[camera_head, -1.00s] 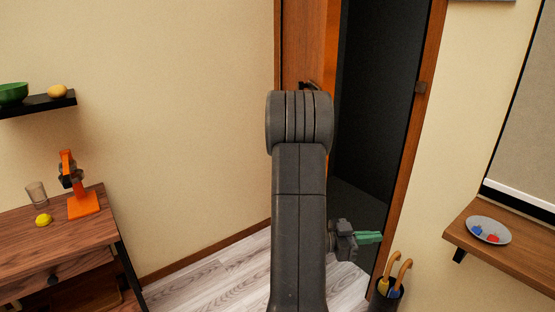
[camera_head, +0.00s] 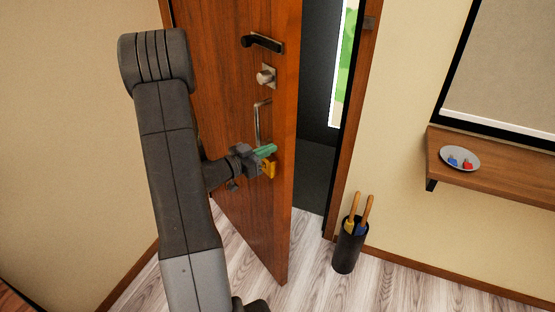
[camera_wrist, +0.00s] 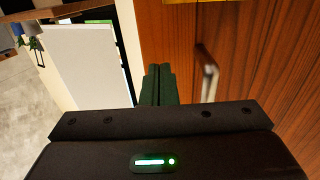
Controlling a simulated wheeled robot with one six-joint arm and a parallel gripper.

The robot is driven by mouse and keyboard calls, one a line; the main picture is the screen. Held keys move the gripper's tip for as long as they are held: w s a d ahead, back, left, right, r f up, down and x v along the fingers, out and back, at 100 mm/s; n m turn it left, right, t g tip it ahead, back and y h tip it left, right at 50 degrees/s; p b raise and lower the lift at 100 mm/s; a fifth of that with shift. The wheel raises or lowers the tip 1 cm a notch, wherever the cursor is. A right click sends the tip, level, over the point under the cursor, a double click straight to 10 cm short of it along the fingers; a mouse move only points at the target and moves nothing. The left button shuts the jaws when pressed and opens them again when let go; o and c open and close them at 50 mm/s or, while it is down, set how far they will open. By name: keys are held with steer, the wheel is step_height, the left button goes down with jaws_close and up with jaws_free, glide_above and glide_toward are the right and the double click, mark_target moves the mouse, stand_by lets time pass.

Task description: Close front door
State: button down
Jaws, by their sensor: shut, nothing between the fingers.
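The front door (camera_head: 230,120) is a brown wooden panel standing ajar, swung into the room, with a dark gap between its free edge and the frame on the right. It has a black lever handle (camera_head: 263,43), a round lock knob (camera_head: 265,76) and a metal pull handle (camera_head: 262,122). My gripper (camera_head: 268,160), with green and yellow fingers, is shut and empty in front of the door, just below the pull handle. In the wrist view the closed fingers (camera_wrist: 158,84) are left of the pull handle (camera_wrist: 208,74); whether they touch the door is unclear.
The door frame (camera_head: 352,110) is right of the gap. A black umbrella stand (camera_head: 348,247) with umbrellas stands on the floor beside it. A wooden shelf (camera_head: 500,182) with a plate (camera_head: 460,158) is on the right wall. The floor before the door is clear.

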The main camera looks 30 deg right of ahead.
steer(key=shift+w+d, duration=0.15)
steer(key=shift+d, duration=0.75)
steer(key=shift+d, duration=0.1)
